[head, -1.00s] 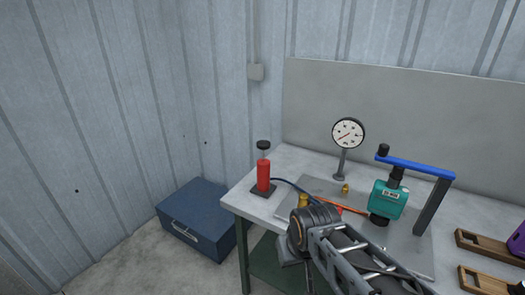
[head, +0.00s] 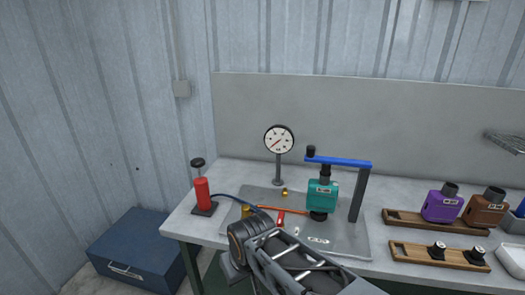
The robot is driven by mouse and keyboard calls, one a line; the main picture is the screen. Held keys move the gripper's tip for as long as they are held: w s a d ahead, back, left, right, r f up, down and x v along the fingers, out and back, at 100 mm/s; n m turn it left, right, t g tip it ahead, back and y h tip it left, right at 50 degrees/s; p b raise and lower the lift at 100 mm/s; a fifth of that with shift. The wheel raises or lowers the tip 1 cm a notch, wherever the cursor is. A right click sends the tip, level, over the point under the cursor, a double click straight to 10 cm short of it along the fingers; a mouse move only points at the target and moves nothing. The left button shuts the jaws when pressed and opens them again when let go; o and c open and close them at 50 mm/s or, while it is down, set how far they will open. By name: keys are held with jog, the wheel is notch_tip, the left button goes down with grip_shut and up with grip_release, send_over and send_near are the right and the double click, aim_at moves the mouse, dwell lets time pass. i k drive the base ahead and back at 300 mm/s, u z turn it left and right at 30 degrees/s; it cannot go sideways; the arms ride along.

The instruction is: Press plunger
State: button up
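The plunger is a red hand pump (head: 203,193) on a dark square base at the left end of the bench. Its black round knob (head: 197,162) stands above the red body on a thin rod, with a visible gap between. A dark blue hose runs from the pump toward the grey plate. My arm reaches in from the bottom, its dark rounded joint in front of the bench edge, right of and below the pump. My gripper's fingers do not show. Nothing touches the pump's knob.
A dial gauge (head: 279,140) stands behind the grey plate (head: 345,238). A teal muffler (head: 321,195) sits under a blue clamp bar (head: 338,161). A red lever (head: 281,218) lies near my arm. Purple (head: 441,206) and brown mufflers (head: 485,209) stand right. A blue toolbox (head: 139,249) is on the floor.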

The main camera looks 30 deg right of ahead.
aim_at(198, 163)
jog(key=u, duration=0.25)
jog(key=i, duration=0.95)
jog(key=u, duration=0.35)
